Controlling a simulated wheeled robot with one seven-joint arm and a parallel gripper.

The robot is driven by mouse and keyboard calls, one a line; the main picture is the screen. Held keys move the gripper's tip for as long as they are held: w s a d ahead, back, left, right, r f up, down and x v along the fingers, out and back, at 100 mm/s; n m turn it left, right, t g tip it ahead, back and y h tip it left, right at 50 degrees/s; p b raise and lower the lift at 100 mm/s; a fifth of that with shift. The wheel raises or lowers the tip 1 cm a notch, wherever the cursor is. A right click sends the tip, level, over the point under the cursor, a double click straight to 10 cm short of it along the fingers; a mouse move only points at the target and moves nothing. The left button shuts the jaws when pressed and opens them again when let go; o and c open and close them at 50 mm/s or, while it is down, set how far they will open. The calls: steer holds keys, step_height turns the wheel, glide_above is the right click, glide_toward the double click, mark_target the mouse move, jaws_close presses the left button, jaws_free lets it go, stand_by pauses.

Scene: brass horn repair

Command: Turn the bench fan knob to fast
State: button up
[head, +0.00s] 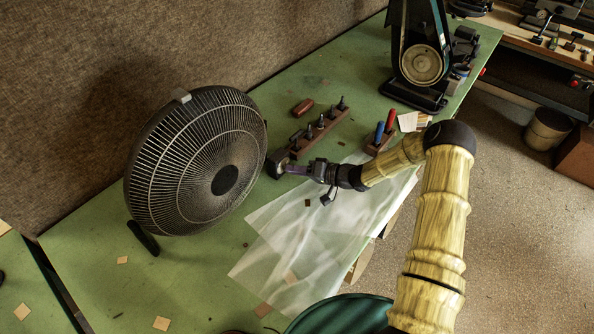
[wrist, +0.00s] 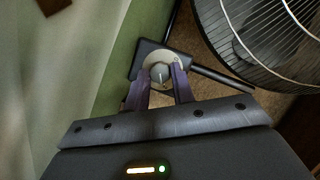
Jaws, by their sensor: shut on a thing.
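The bench fan (head: 195,160) stands on the green bench at the left of the head view, its round black grille facing right. Part of its grille also shows at the top right of the wrist view (wrist: 270,40). In the wrist view the fan knob (wrist: 160,73) is a grey knob with a light pointer mark, on a pale round dial (wrist: 152,57) set in a dark box. My gripper (wrist: 161,80) has its two purple fingers shut on the knob, one on each side. In the head view my gripper (head: 290,169) reaches the dark box beside the fan. The dial's markings are too small to read.
A clear plastic sheet (head: 310,240) lies on the bench below my arm. A wooden block with several dark tools (head: 320,130) and a block with red and blue handles (head: 381,138) stand behind the arm. A belt machine (head: 420,65) stands farther back.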

steer(key=shift+w+d, duration=0.1)
steer(key=o, duration=1)
steer(key=b+v, duration=0.3)
steer(key=v, duration=1.4)
steer(key=shift+d, duration=0.15)
